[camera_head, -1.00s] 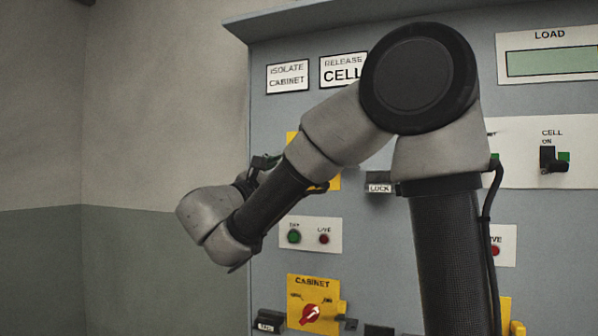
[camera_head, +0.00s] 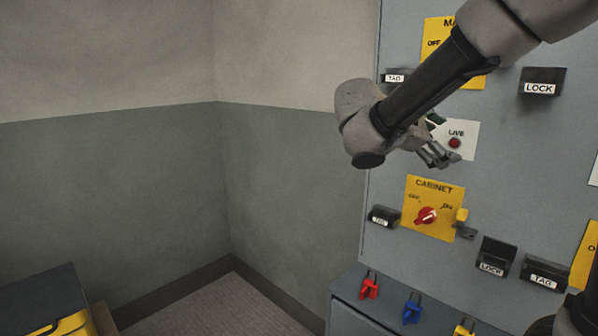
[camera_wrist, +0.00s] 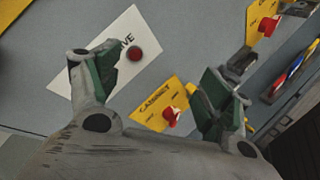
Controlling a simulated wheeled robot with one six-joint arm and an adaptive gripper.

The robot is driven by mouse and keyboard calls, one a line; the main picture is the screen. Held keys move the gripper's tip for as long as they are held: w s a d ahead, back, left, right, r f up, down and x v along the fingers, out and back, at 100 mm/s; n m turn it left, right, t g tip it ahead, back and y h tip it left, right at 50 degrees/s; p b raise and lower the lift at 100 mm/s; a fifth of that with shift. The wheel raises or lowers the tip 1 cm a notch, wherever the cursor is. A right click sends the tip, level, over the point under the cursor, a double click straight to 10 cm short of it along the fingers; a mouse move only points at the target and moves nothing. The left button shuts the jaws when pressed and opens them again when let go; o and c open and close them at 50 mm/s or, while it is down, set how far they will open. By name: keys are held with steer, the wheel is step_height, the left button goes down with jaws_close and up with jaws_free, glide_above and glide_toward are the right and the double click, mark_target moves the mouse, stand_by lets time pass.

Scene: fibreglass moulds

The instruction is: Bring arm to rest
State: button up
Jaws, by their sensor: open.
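My gripper (camera_head: 438,152) is open and empty in front of the grey cabinet panel (camera_head: 505,130), beside the white plate with the red LIVE lamp (camera_head: 455,143). My arm reaches in from the upper right of the head view, its wrist bent. In the wrist view my gripper's two fingers (camera_wrist: 160,95) stand wide apart, with the red lamp (camera_wrist: 134,54) and the yellow CABINET switch plate (camera_wrist: 155,106) behind them. That plate, with its red knob (camera_head: 427,215), also shows below my gripper in the head view. Part of the LIVE plate is hidden by my gripper.
A ledge (camera_head: 345,292) below the panel holds a red padlock (camera_head: 369,287), a blue one (camera_head: 412,308) and a yellow one (camera_head: 464,327). LOCK and TAG holders stick out of the panel. A dark box with yellow (camera_head: 45,300) stands lower left. Floor between is clear.

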steer(key=s+d+f+m+g+y, duration=0.4)
steer(key=s+f+m+y, duration=0.15)
steer(key=s+f, duration=0.4)
steer(key=s+m+t+y, duration=0.3)
steer(key=s+m+y, duration=0.4)
steer(key=s, duration=0.5)
steer(key=shift+s+a+f+m, duration=0.2)
steer(key=shift+s+f+m, duration=0.05)
steer(key=shift+f+m, duration=0.15)
steer(key=shift+y, duration=0.25)
